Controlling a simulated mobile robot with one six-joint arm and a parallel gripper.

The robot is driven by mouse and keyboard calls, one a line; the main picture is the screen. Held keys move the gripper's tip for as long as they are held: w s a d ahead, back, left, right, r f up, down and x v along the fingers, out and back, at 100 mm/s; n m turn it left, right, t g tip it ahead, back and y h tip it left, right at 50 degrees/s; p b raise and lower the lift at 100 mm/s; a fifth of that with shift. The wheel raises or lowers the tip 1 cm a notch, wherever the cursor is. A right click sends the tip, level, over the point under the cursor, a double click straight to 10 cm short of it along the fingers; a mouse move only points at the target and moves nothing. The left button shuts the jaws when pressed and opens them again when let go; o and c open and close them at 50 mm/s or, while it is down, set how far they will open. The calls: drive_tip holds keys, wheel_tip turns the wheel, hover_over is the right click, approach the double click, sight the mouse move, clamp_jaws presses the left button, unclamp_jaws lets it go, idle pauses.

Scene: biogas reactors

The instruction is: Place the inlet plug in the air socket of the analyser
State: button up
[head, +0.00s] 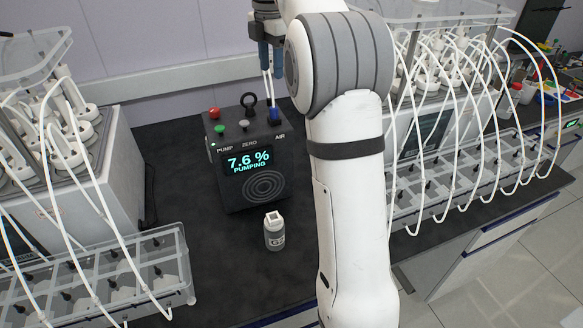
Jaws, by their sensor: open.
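The analyser (247,190) is a dark box on the black bench, with "7.6 % PUMPING" on its display. PUMP, ZERO and AIR are marked along its front edge. A small blue piece (275,114), which looks like the inlet plug, stands at the AIR position at the right of its top. I cannot tell whether it is fully seated, and the socket is hidden. My gripper (269,78) points down just above the blue piece, jaws open, with thin pale strips between it and the piece. Whether these touch the piece is unclear.
A small bottle (274,236) stands in front. Reactor racks with white tubes flank it left (90,165) and right (440,130). My arm hides bench to the right.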

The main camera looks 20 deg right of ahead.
drive_tip(key=s+a+f+m+t, duration=0.1)
drive_tip(key=s+f+m, duration=0.4)
drive_tip(key=s, duration=0.5)
drive_tip(key=s+a+f+m+t, duration=0.1)
drive_tip(key=s+a+f+m, duration=0.2)
drive_tip(key=s+m, duration=0.6)
drive_tip(key=s+a+f+m+t, duration=0.1)
drive_tip(key=s+a+f+m, duration=0.1)
drive_tip(key=s+f+m, duration=0.5)
drive_tip(key=s, duration=0.6)
drive_tip(key=shift+a, duration=0.2)
